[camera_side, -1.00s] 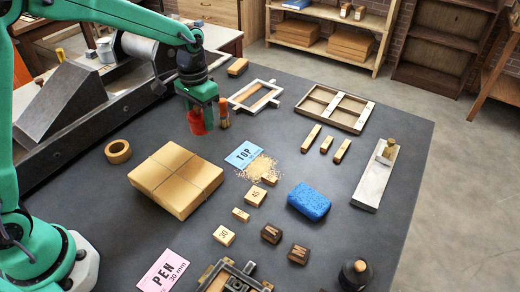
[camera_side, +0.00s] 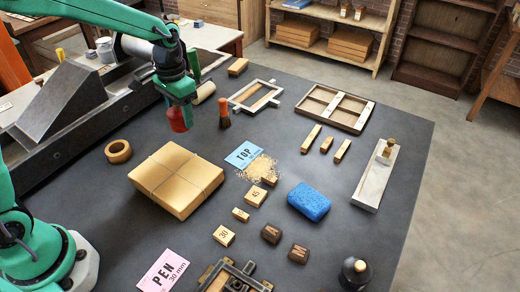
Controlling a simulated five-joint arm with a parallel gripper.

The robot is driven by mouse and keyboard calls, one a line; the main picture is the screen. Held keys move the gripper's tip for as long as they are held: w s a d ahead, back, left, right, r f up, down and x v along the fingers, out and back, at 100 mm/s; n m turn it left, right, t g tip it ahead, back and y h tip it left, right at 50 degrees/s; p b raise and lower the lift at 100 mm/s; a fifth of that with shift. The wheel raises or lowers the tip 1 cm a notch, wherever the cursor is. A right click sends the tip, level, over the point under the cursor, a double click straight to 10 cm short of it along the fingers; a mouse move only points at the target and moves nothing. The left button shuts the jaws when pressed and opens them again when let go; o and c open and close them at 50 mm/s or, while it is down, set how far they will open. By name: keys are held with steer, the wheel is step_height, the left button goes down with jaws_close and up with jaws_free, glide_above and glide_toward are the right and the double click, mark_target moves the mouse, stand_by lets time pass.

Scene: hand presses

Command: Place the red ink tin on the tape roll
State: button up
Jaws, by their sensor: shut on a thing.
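The red ink tin (camera_side: 179,121) hangs under my gripper (camera_side: 178,106), which is shut on it. The tin is upright and appears to be held above the table, behind the brown parcel. Its upper part is hidden by the gripper. The tape roll (camera_side: 118,151) is a tan ring lying flat on the dark table, left of the parcel. My gripper is up and to the right of the tape roll in the picture, apart from it.
A tied brown parcel (camera_side: 176,180) lies right of the tape roll. A brush with a red-brown handle (camera_side: 224,113) stands right of the tin, and a pale roller (camera_side: 204,93) lies behind it. A press bed (camera_side: 70,120) runs along the left. A blue sponge (camera_side: 309,201) lies farther right.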

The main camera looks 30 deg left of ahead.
steer(key=s+a+r, duration=0.2)
steer(key=s+a, duration=0.5)
steer(key=s, duration=0.4)
steer(key=a+f, duration=0.6)
steer(key=a, duration=0.6)
steer(key=shift+w+f+m, duration=0.3)
steer(key=shift+w+f, duration=0.1)
steer(key=shift+w, duration=0.05)
steer(key=shift+f, duration=0.1)
steer(key=shift+f, duration=1.9)
steer(key=shift+f, duration=0.15)
steer(key=o, duration=1.1)
steer(key=shift+o, duration=0.2)
